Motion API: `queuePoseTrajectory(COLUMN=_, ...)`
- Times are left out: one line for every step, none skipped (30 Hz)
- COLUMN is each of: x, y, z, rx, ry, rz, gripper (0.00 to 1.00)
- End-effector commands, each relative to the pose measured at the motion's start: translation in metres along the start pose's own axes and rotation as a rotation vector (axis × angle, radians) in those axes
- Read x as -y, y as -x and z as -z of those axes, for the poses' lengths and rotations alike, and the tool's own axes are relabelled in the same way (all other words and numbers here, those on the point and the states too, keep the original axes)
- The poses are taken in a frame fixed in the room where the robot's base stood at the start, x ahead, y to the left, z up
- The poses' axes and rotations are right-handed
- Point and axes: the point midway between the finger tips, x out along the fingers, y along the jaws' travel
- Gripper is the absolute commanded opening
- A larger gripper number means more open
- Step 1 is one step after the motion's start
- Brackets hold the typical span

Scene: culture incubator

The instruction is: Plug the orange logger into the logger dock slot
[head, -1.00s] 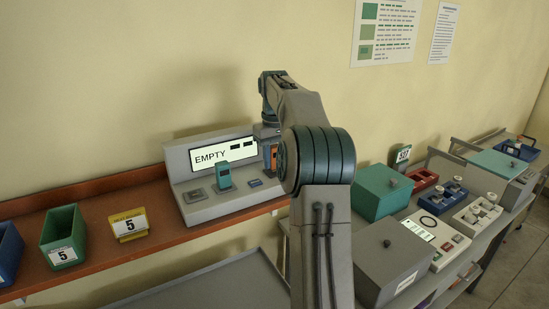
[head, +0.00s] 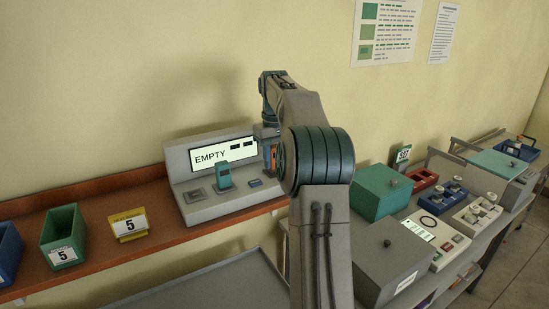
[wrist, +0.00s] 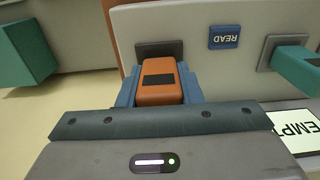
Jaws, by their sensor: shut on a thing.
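My gripper (wrist: 160,90) is shut on the orange logger (wrist: 158,78), with a blue finger on each side. In the wrist view the logger's far end overlaps the near edge of a dark square slot (wrist: 160,48) on the grey dock (wrist: 190,20); I cannot tell whether it is touching or inside. In the head view the orange logger (head: 274,158) shows as a narrow strip beside my arm, at the right end of the dock (head: 215,207). The dock screen (head: 222,154) reads EMPTY. The slot under the orange logger is hidden in the head view.
A teal logger (head: 224,178) stands in the dock, and a bare dark square plate (head: 196,195) lies left of it. A blue READ button (wrist: 224,37) sits between the teal and orange loggers. Bins and a yellow card (head: 129,225) stand left on the shelf.

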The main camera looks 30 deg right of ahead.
Motion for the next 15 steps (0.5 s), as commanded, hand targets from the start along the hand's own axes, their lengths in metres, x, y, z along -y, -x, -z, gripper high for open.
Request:
queuePoseTrajectory(x=0.0004, y=0.0003, z=0.0002, rx=0.0, ry=0.001, rz=-0.001, gripper=0.0)
queuePoseTrajectory(x=0.0004, y=0.0003, z=0.0002, rx=-0.001, ry=0.001, rz=-0.001, gripper=0.0)
queuePoseTrajectory(x=0.0003, y=0.0003, z=0.0002, rx=-0.001, ry=0.001, rz=0.0, gripper=0.0)
queuePoseTrajectory(x=0.0003, y=0.0003, z=0.0002, rx=-0.001, ry=0.001, rz=0.0, gripper=0.0)
queuePoseTrajectory(x=0.0003, y=0.0003, z=0.0002, rx=-0.001, ry=0.001, rz=0.0, gripper=0.0)
queuePoseTrajectory(x=0.0003, y=0.0002, z=0.0001, rx=-0.001, ry=0.0, rz=0.0, gripper=0.0)
queuePoseTrajectory(x=0.0002, y=0.0002, z=0.0001, rx=-0.001, ry=0.0, rz=0.0, gripper=0.0)
queuePoseTrajectory(x=0.0002, y=0.0, z=0.0001, rx=-0.001, ry=0.0, rz=0.0, gripper=0.0)
queuePoseTrajectory(x=0.0002, y=-0.0004, z=0.0001, rx=-0.001, ry=0.0, rz=0.0, gripper=0.0)
queuePoseTrajectory(x=0.0002, y=-0.0007, z=0.0001, rx=-0.001, ry=0.0, rz=0.0, gripper=0.0)
queuePoseTrajectory(x=0.0002, y=-0.0012, z=0.0001, rx=-0.001, ry=0.0, rz=0.0, gripper=0.0)
queuePoseTrajectory(x=0.0002, y=-0.0019, z=0.0001, rx=-0.001, ry=0.0, rz=0.0, gripper=0.0)
queuePoseTrajectory(x=0.0002, y=-0.0025, z=0.0001, rx=-0.001, ry=0.0, rz=0.0, gripper=0.0)
queuePoseTrajectory(x=0.0002, y=-0.003, z=0.0001, rx=-0.001, ry=0.0, rz=0.0, gripper=0.0)
queuePoseTrajectory(x=0.0002, y=-0.0039, z=0.0001, rx=-0.001, ry=0.0, rz=0.0, gripper=0.0)
